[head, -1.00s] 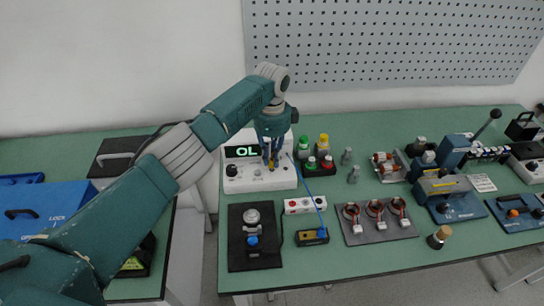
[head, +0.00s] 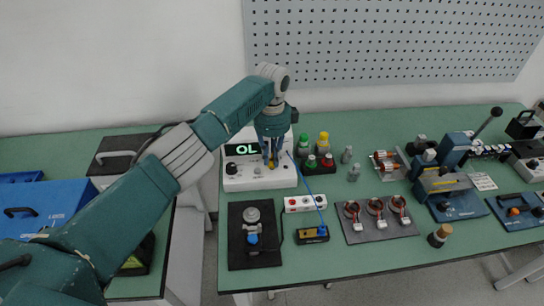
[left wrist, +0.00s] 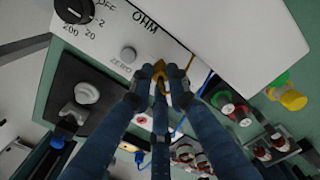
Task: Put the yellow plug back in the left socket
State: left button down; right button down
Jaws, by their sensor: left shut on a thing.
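My left gripper (head: 271,163) is at the right part of the front of a white ohm meter (head: 240,182), whose display reads OL in green. In the left wrist view, my left gripper (left wrist: 161,84) is shut on the yellow plug (left wrist: 159,68), close to the meter's face (left wrist: 165,45). The fingers hide the sockets, so I cannot tell whether the plug is in one or just in front of it. A blue lead (head: 312,193) runs from near the gripper down to a small black box (head: 312,235). My right gripper is not in view.
Green- and yellow-capped bottles (head: 323,140) stand right of the meter. In front of it are a white strip with buttons (head: 305,203) and a black plate with a metal fixture (head: 240,255). Three copper coils on a grey plate (head: 373,236) lie further right.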

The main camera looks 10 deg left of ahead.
pick_arm(q)
jog(key=shift+f, duration=0.55)
jog(key=c, duration=1.6)
grip_release()
notch_tip(320, 180, up, 12)
jog(key=shift+r, duration=0.1)
